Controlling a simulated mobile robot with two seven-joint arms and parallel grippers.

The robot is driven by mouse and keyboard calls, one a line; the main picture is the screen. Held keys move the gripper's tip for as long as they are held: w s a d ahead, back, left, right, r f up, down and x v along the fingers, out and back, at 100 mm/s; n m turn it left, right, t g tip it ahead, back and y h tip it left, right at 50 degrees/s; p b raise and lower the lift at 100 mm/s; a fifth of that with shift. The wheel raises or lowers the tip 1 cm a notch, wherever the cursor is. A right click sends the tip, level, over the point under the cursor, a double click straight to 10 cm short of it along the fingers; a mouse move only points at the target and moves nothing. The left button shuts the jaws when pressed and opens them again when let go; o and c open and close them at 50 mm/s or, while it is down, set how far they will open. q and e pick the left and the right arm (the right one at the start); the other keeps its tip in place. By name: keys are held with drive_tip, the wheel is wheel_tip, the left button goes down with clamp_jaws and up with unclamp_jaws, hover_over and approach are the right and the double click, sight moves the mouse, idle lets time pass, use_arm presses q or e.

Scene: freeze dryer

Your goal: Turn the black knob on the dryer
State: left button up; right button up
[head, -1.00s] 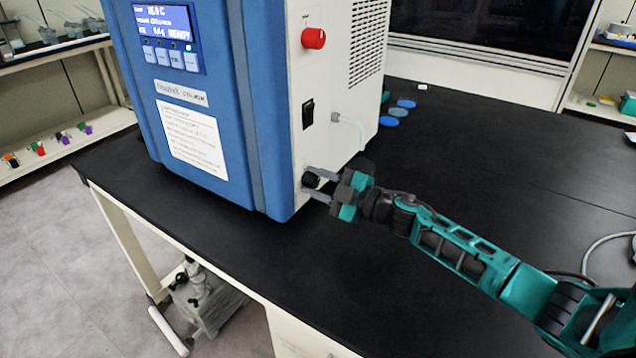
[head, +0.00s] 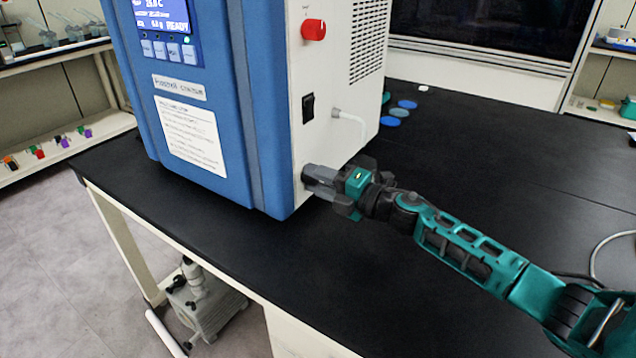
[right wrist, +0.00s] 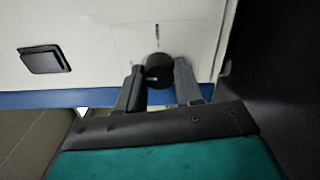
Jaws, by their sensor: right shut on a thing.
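The freeze dryer (head: 225,120) is a blue-fronted box with a white side, standing on the black bench. The black knob (right wrist: 160,70) is low on its white side, near the front edge. In the right wrist view it sits between the two fingers of my right gripper (right wrist: 159,85). My right gripper (head: 309,180) is shut on the knob and mostly hides it in the head view. The arm comes in from the right. My left gripper is out of view.
A red knob (head: 314,29) and a black rocker switch (head: 308,107) are higher on the same side. Blue discs (head: 398,112) lie behind the dryer. The bench right of the arm is mostly clear.

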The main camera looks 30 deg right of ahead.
drive_tip(key=shift+n, duration=0.5)
drive_tip(key=o, duration=1)
drive_tip(key=shift+o, duration=0.2)
drive_tip(key=v, duration=1.3)
drive_tip(key=shift+w, duration=0.1)
